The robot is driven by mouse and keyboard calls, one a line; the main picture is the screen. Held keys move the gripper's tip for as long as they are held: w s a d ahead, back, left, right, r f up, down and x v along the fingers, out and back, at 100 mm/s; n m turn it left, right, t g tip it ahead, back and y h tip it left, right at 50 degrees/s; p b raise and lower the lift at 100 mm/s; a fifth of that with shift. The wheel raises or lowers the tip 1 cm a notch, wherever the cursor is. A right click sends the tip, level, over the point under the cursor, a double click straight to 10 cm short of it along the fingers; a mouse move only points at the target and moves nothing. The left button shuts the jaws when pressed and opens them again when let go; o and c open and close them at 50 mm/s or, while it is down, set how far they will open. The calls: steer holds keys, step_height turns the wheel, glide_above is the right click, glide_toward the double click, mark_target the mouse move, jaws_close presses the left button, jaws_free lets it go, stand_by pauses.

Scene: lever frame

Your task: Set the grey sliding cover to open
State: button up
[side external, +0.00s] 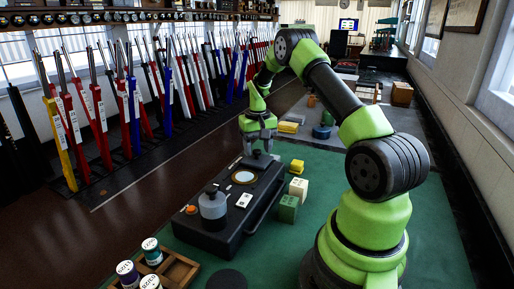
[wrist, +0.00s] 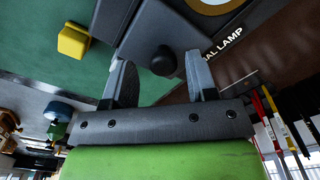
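The grey sliding cover (wrist: 160,28) appears as a dark grey plate on the black box, with a round black knob (wrist: 163,60) near its end. In the side view the knob (side external: 257,154) is at the box's far end, under my gripper (side external: 261,145). The wrist view shows my gripper (wrist: 160,58) open, one finger on each side of the knob, with visible gaps. A pale disc with a brass ring (side external: 243,177) shows uncovered on the box top; part of it is also in the wrist view (wrist: 212,3). Part of the cover is out of the wrist frame.
A grey cylinder with a black top (side external: 212,208) stands on the near end of the box (side external: 205,238). Yellow (side external: 297,166), cream (side external: 298,188) and green (side external: 288,208) blocks stand right of it. A wooden tray (side external: 178,272) with tins is at the front. Green table lies bare further right.

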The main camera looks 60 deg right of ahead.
mark_target(257, 150)
step_height(257, 150, up, 10)
stand_by(0.6)
steer(key=s+a+r+n+t, duration=0.1)
steer(key=s+a+r+t, duration=0.1)
steer(key=a+r, duration=0.55)
steer(key=s+a+r+n+t, duration=0.15)
steer(key=a+r, duration=0.35)
steer(key=a, duration=0.6)
steer(key=s+a+n+t+y, duration=0.2)
steer(key=s+a+t, duration=0.1)
steer(key=s+a, duration=0.7)
steer(key=shift+s+a+f+t, duration=0.15)
steer(key=shift+s+a+t, duration=0.2)
steer(key=shift+s, duration=0.75)
